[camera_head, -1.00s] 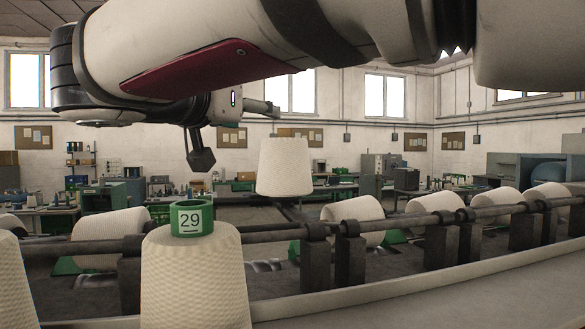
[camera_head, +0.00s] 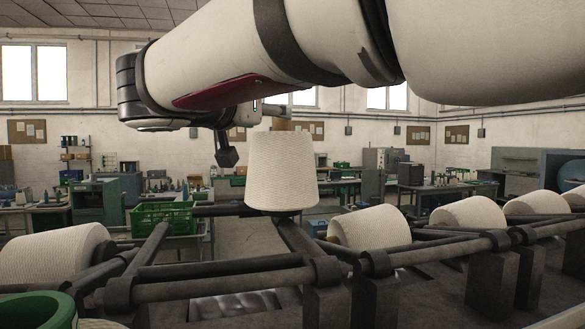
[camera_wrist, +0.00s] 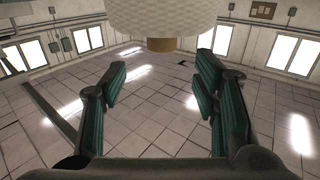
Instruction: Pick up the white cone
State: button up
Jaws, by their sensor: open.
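The white cone (camera_head: 282,172) stands upright in the middle of the head view, wide end down, above the dark bars. Its lower end meets a dark bar in the picture; I cannot tell what bears it. My gripper (camera_head: 229,155) shows one dark finger to the left of the cone's upper part, apart from it in the picture; the other finger is not clear there. In the wrist view my gripper (camera_wrist: 167,68) is open, with teal pads wide apart and nothing between them. The cone (camera_wrist: 175,20) shows beyond the fingertips at the top, with a tan tube end.
More white cones lie along the winder's dark bars (camera_head: 225,290), at left (camera_head: 52,254) and right (camera_head: 370,228). A green ring (camera_head: 38,309) is close at the lower left. A green crate (camera_head: 162,219) and benches stand behind.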

aim_at(278, 119)
jog(key=shift+p+x, duration=1.35)
jog(key=shift+x, duration=3.1)
jog(key=shift+a+f, duration=0.1)
jog(key=shift+f, duration=0.1)
grip_shut()
jog(key=shift+r, duration=0.2)
